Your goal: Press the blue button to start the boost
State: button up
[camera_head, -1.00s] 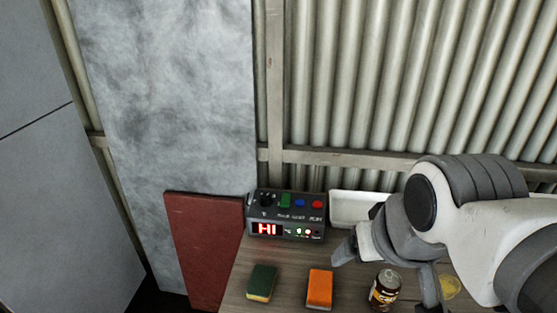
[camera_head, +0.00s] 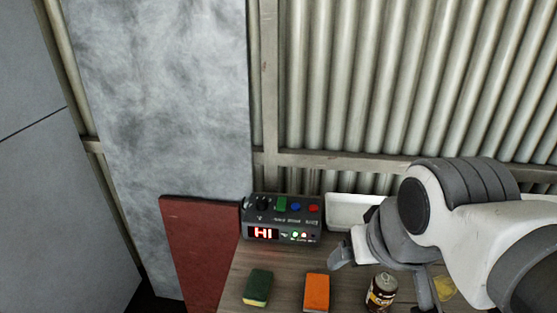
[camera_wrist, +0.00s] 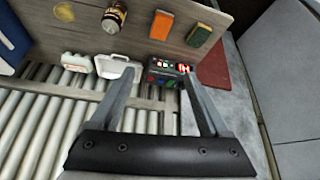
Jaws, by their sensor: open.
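A dark grey control box (camera_head: 247,222) stands at the back of the wooden table in the head view. Its red display (camera_head: 263,233) reads HI. Along its top are a black knob (camera_head: 263,203), a green switch (camera_head: 281,203), the blue button (camera_head: 295,207) and a red button (camera_head: 313,209). Small lamps glow beside the display. My gripper (camera_head: 380,268) is open and empty, to the right of the box and apart from it. In the wrist view the box (camera_wrist: 152,75) appears upside down beyond my open fingers (camera_wrist: 158,78), partly between them.
A white tray (camera_head: 347,211) lies right of the box. A corrugated wall (camera_head: 400,90) rises behind. A red panel (camera_head: 200,250) is at left.

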grip_shut()
dwell(1.6)
